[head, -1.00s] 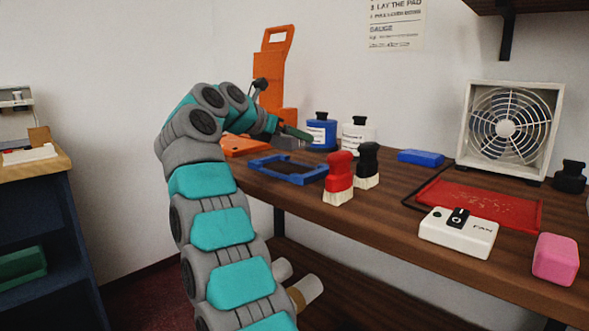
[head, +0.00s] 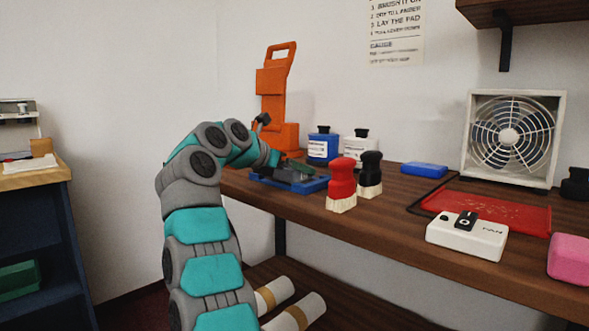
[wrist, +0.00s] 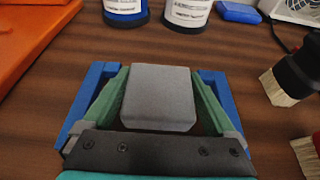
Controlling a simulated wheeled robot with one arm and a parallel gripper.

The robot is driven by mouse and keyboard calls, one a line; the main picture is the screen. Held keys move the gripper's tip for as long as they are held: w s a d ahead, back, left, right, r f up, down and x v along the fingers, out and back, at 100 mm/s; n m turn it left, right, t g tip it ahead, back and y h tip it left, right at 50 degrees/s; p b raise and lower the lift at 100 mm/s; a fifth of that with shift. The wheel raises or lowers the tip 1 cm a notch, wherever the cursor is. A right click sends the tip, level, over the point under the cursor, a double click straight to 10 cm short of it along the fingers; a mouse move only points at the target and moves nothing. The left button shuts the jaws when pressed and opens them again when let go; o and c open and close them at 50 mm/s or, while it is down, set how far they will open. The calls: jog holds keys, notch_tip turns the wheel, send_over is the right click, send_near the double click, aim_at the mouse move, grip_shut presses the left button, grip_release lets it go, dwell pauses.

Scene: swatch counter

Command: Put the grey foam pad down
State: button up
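The grey foam pad (wrist: 158,97) is between the two green fingers of my gripper (wrist: 160,88) in the wrist view. The fingers lie along its left and right sides and appear to grip it. The blue frame (wrist: 76,125) shows on both sides of the fingers, with the pad between its side bars in this view. In the head view my gripper (head: 296,170) is low over the blue frame (head: 305,187) on the counter. I cannot tell whether the pad touches the counter.
Blue (head: 322,147) and white (head: 361,152) bottles stand behind the frame. Red (head: 342,180) and black (head: 369,172) brushes stand close to its right. An orange stand (head: 275,105) is behind my gripper. A red tray (head: 500,210), white switch box (head: 466,236) and fan (head: 512,135) are farther right.

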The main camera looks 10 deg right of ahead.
jog(key=shift+o, duration=0.6)
jog(key=shift+r, duration=0.1)
